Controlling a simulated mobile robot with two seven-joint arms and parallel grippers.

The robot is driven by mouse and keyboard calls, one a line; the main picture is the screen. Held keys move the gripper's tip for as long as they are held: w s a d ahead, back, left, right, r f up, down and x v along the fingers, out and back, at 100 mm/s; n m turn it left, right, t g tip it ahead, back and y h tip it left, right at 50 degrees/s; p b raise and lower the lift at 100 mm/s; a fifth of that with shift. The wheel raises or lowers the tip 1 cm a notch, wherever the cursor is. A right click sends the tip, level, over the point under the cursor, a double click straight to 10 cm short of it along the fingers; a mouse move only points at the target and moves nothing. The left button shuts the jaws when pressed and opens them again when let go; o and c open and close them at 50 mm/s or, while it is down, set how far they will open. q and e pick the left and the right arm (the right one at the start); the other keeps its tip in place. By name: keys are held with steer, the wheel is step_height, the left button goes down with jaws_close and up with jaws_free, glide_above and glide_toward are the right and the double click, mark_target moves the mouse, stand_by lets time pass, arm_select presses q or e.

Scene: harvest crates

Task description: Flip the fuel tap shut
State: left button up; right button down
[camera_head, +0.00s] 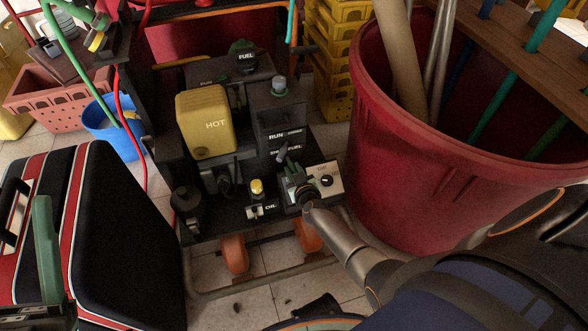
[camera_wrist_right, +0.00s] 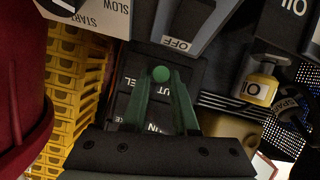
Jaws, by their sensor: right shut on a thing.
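The fuel tap (camera_wrist_right: 161,74) shows in the right wrist view as a small round green end between my fingertips. Behind it is a dark plate with partly hidden white lettering. My right gripper (camera_wrist_right: 160,82) is shut on it, its two green fingers converging there; their tips hide most of the tap. In the head view my right gripper (camera_head: 294,172) reaches up from the lower right to the front of the dark engine unit, just below a FUEL label (camera_head: 292,147). A green finger of my left gripper (camera_head: 44,245) shows at the lower left; its opening is unclear.
A yellow cover (camera_head: 205,122) marked HOT stands left of my right gripper. A large red bin (camera_head: 385,150) with poles is close on the right. A yellow-capped oil filler (camera_head: 257,188) is beside the gripper. A striped black case (camera_head: 120,230) fills the left.

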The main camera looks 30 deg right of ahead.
arm_select(q)
steer(key=shift+f, duration=0.1)
arm_select(e)
steer(key=c, duration=0.7)
jaws_free()
steer(key=shift+s, duration=0.1)
steer(key=shift+s+a+r+p, duration=0.1)
steer(key=shift+s+r+p, duration=0.15)
steer(key=shift+p, duration=0.2)
arm_select(q)
step_height(320, 180, up, 4)
steer(key=p, duration=0.4)
steer(key=w+f+n+g+y+p, duration=0.1)
steer(key=w+f+n+g+y, duration=0.1)
steer(key=f, duration=0.5)
steer(key=w+a+f+n+g+y+p, duration=0.1)
steer(key=w+f+n+g+y+p, duration=0.1)
steer(key=f+y, duration=0.3)
steer(key=w+a+f+n+g+y+p, duration=0.1)
steer(key=w+f+n+g+y, duration=0.1)
steer(key=f, duration=0.8)
steer(key=shift+w+a+f+n+g+y, duration=0.2)
steer(key=shift+n+g+y, duration=0.3)
steer(key=shift+n+y, duration=0.35)
arm_select(e)
steer(key=v, duration=1.1)
steer(key=shift+s, duration=0.3)
